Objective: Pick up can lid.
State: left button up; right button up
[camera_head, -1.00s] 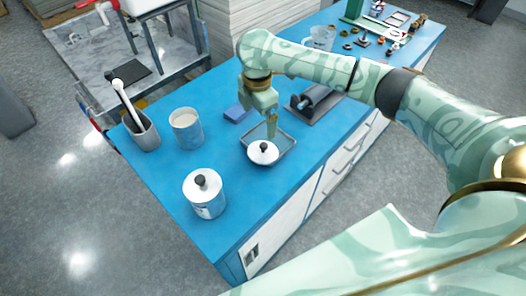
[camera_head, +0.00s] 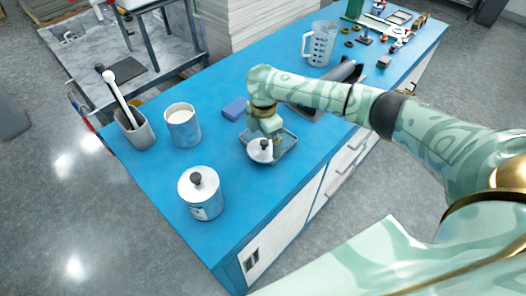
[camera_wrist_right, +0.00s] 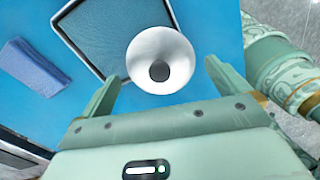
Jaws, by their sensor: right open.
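The loose can lid (camera_head: 256,154) is a white disc with a dark round knob. It lies on the front left part of a grey tray (camera_head: 288,150) on the blue table. My right gripper (camera_head: 270,148) is low over the tray, close to the lid. In the right wrist view the lid (camera_wrist_right: 150,48) shows beyond and between the two open fingers of my right gripper (camera_wrist_right: 162,84), with nothing held. An open can (camera_head: 184,131) with pale contents stands left of the tray. Another can (camera_head: 206,207) nearer the front wears a similar lid. My left gripper is out of view.
A blue block (camera_head: 234,108) lies just behind the tray. A grey holder (camera_head: 139,137) with tools stands at the far left. A dark roller device (camera_head: 345,72) lies behind my right arm, and a clear jug (camera_head: 320,45) stands farther back. The table between cans and tray is clear.

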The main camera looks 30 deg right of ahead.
aim_at(260, 150)
notch_tip(260, 150, down, 3)
jog(key=shift+r, duration=0.3)
jog(key=c, duration=0.8)
